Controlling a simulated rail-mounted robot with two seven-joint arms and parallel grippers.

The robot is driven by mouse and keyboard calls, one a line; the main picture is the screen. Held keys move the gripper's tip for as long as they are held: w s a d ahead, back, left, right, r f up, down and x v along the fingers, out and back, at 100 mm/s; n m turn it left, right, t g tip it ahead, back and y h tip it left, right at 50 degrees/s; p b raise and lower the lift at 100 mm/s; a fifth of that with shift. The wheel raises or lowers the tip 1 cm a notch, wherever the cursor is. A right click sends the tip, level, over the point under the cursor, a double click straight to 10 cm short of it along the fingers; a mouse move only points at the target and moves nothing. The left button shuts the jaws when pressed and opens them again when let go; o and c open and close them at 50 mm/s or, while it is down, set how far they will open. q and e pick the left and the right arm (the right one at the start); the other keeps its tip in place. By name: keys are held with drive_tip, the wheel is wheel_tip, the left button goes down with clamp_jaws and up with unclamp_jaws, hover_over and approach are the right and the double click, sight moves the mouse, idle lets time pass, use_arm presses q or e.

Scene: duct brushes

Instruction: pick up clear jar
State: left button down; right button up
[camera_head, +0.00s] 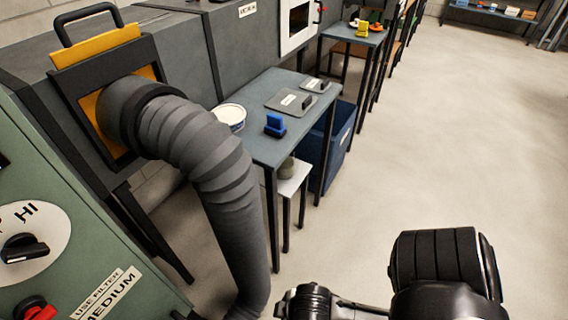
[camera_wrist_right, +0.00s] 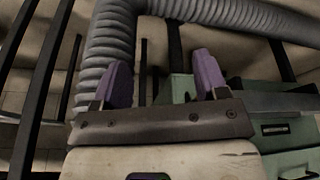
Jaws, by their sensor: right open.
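I cannot make out a clear jar for certain in either view. A round white-topped container (camera_head: 231,115) stands on the grey table (camera_head: 262,146), partly hidden by the duct hose; its walls are too hidden to tell if they are clear. A small grey-green rounded object (camera_head: 287,167) sits on a low white stool under the table. My right gripper (camera_wrist_right: 164,82) shows its two purple fingers wide apart, with nothing between them; it is away from the table. My left gripper is not in view.
A thick grey duct hose (camera_head: 205,165) bends down in front of the table. A blue block-like tool (camera_head: 275,125) and grey plates with handles (camera_head: 291,101) lie on the table. A green control cabinet (camera_head: 75,245) stands at left. The floor at right is clear.

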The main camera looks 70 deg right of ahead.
drive_tip(key=o, duration=0.6)
